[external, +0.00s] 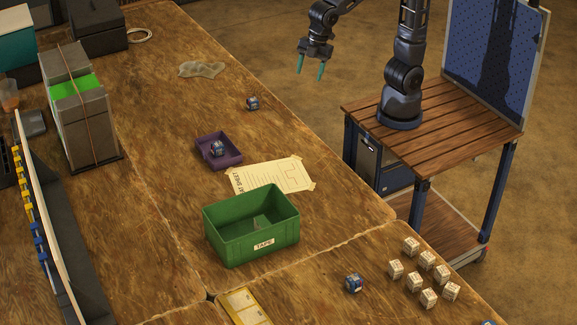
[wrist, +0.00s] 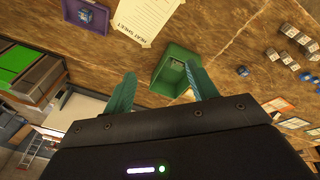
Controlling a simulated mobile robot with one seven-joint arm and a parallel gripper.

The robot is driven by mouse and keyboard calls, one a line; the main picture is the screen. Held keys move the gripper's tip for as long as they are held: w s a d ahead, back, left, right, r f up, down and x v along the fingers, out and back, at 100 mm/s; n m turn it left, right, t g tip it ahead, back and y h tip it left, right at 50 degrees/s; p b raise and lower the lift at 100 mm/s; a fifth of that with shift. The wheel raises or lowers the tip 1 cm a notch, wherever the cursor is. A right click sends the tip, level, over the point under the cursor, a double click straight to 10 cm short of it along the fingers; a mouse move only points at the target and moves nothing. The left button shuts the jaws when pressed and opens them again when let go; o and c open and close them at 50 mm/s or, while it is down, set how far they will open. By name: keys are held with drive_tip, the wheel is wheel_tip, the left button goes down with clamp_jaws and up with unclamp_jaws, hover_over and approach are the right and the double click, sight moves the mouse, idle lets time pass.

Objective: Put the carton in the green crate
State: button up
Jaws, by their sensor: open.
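Several small beige cartons (external: 427,260) with dark markings stand in a loose group at the bottom right of the external view. Some pale blocks, likely these, show at the right of the wrist view (wrist: 290,31). The green crate (external: 233,242) is open-topped, with a TAPE label, and stands on the table to the left of the cartons; it also shows in the wrist view (wrist: 160,81). A small greyish thing lies inside it; I cannot tell what it is. My gripper (external: 311,67) is open and empty, raised beyond the table's right edge, far from cartons and crate.
A purple tray (external: 232,162) holds a small dark blue item. Similar items lie loose, one at the back (external: 253,103) and one near the cartons (external: 354,283). A paper sheet (external: 290,176) lies behind the crate. A strapped grey stack (external: 88,130) stands at left.

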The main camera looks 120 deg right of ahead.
drive_tip(key=s+d+m+t, duration=0.1)
drive_tip(key=s+d+m, duration=0.2)
drive_tip(key=s, duration=0.9)
drive_tip(key=s+d+m, duration=0.3)
drive_tip(key=s+m, duration=0.1)
drive_tip(key=s, duration=0.9)
drive_tip(key=shift+f+t, duration=0.2)
drive_tip(key=shift+t, duration=0.2)
